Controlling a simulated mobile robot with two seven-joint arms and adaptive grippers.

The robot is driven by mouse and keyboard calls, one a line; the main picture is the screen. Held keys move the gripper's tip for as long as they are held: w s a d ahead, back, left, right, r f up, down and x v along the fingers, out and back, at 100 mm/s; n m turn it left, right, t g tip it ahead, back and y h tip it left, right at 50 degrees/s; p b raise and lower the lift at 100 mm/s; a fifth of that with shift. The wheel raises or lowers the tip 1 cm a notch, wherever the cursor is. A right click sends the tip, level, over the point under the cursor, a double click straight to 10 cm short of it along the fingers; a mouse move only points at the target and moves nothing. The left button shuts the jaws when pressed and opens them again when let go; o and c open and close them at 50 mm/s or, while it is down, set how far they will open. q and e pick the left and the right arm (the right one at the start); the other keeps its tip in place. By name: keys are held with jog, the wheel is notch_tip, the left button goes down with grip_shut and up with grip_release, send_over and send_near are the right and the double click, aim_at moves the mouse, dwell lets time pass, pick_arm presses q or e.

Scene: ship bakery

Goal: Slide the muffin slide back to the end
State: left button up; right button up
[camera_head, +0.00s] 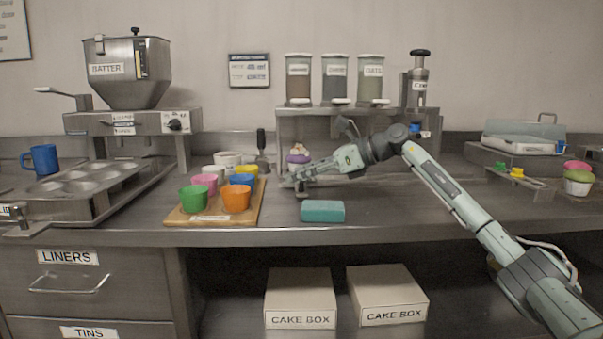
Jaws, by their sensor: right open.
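A muffin (299,153) in a purple liner with a pale, dotted top stands at the left end of the dispenser stand, just behind my right gripper. The slide under it is mostly hidden by the gripper, and I cannot make out its full length. My right gripper (288,184) is open, low over the counter and pointing left. A small dark piece (302,189) shows at its fingers; I cannot tell whether it is a slide handle or part of the gripper, or whether they touch. My left gripper is out of view.
A teal sponge (323,211) lies in front of my right gripper. A wooden board (255,211) with several colored cups stands to its left. Toppings jars (335,80) stand on the shelf above. Counter right of the sponge is clear, beneath my arm.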

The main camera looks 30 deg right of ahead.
jog(key=shift+c, duration=0.4)
grip_shut()
jog(key=shift+s+d, duration=0.1)
